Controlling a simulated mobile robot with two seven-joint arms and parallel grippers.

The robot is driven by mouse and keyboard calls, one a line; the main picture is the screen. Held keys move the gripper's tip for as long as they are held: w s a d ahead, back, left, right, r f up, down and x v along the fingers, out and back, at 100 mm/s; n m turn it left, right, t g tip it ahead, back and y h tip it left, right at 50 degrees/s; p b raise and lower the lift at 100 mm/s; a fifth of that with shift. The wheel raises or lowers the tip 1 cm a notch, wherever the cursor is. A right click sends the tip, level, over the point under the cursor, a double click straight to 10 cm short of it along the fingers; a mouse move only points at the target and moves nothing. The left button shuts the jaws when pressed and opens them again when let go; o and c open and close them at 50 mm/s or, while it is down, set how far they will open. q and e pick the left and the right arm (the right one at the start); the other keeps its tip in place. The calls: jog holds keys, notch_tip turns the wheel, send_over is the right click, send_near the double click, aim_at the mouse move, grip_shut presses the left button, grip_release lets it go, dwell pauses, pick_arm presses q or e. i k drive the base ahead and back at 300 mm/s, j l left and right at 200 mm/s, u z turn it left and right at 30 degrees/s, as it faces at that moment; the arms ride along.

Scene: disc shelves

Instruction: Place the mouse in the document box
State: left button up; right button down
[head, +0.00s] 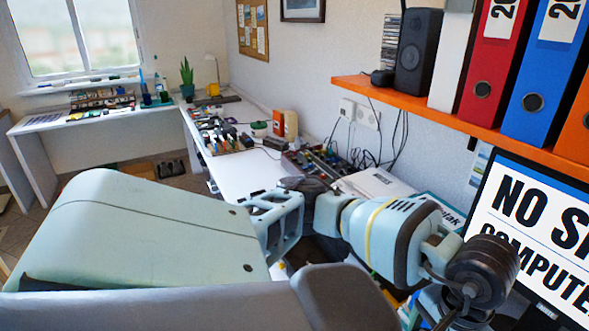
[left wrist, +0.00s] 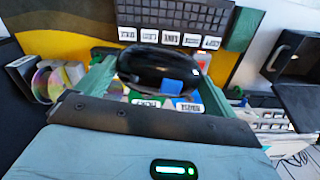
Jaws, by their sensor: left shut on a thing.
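A glossy black mouse (left wrist: 160,62) shows in the left wrist view. My left gripper (left wrist: 158,88) is shut on it, with a greenish finger at each side. A small blue patch shows at the mouse's lower right. In the head view my left arm reaches from the left across the desk; its fingers and the mouse cannot be made out there. I cannot clearly identify the document box in either view. My right gripper is in neither view.
Discs (left wrist: 45,80) lie left of the gripper in the left wrist view, and a black open-fronted object (left wrist: 297,60) stands at the right. In the head view an orange shelf (head: 450,121) with binders and a speaker (head: 418,52) overhangs the desk; a monitor (head: 535,225) stands at the right.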

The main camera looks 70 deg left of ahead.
aim_at(300, 256)
jog(key=u, duration=0.95)
jog(key=i+j, duration=0.1)
jog(key=j, duration=0.3)
jog(key=i+j, duration=0.15)
jog(key=j, duration=0.25)
jog(key=i+j, duration=0.1)
jog(key=j, duration=0.3)
jog(key=i+j, duration=0.15)
jog(key=j, duration=0.3)
